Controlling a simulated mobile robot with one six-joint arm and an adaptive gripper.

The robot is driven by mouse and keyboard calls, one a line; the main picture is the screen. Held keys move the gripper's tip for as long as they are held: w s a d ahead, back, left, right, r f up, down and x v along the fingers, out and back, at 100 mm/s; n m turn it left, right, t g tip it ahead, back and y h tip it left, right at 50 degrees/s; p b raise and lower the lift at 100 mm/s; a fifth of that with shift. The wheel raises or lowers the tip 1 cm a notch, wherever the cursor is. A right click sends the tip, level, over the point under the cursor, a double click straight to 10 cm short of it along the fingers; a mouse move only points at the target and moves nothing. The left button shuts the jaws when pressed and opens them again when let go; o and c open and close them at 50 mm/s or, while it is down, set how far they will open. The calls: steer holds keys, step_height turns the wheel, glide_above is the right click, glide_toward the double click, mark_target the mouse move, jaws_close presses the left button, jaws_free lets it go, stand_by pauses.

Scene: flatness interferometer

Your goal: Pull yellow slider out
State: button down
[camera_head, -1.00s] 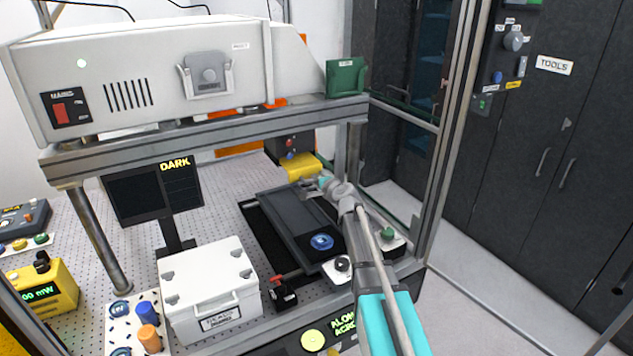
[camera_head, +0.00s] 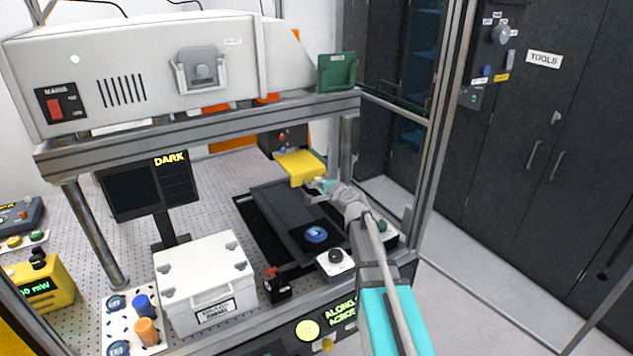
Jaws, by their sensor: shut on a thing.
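The yellow slider (camera_head: 298,164) is a flat plate with a bent-down front lip. It sticks out from the front of a dark box (camera_head: 283,141) at the back of the bench, under the grey frame. My gripper (camera_head: 316,187) is at the slider's front right edge, shut on it. The fingertips are small in this view and partly hidden by my own wrist.
A dark stage (camera_head: 282,209) with a round blue item (camera_head: 316,234) lies just below my gripper. A grey post (camera_head: 346,145) stands close to the right. A white box (camera_head: 205,270) and black monitor (camera_head: 150,190) are left.

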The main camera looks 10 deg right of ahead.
mark_target(310, 174)
steer(key=c, duration=0.7)
jaws_free()
steer(key=shift+w, duration=0.15)
steer(key=shift+r+x, duration=0.25)
steer(key=shift+x, duration=0.85)
steer(key=shift+r+x, duration=0.2)
steer(key=shift+x, duration=0.95)
steer(key=shift+r+x, duration=0.25)
steer(key=shift+x, duration=0.85)
steer(key=p+v, duration=0.3)
steer(key=v, duration=1.1)
steer(key=s+a+f+n+g+y+b, duration=0.1)
steer(key=s+a+f+n+g+b, duration=0.1)
steer(key=s+a+f+n+g, duration=0.65)
steer(key=shift+s+d+f+n+g+h+b, duration=0.4)
steer(key=shift+s+f+n+g+h, duration=0.35)
steer(key=shift+s+f, duration=0.95)
steer(key=shift+s+d+f+n+g+h+b, duration=0.25)
steer(key=shift+s+f+n+g+h+b, duration=0.45)
steer(key=shift+s+f, duration=1)
steer(key=shift+s+d+f+n+g+h+b, duration=0.15)
steer(key=shift+s+d+f+n+g+h, duration=0.3)
steer(key=shift+s+f+n+g, duration=0.85)
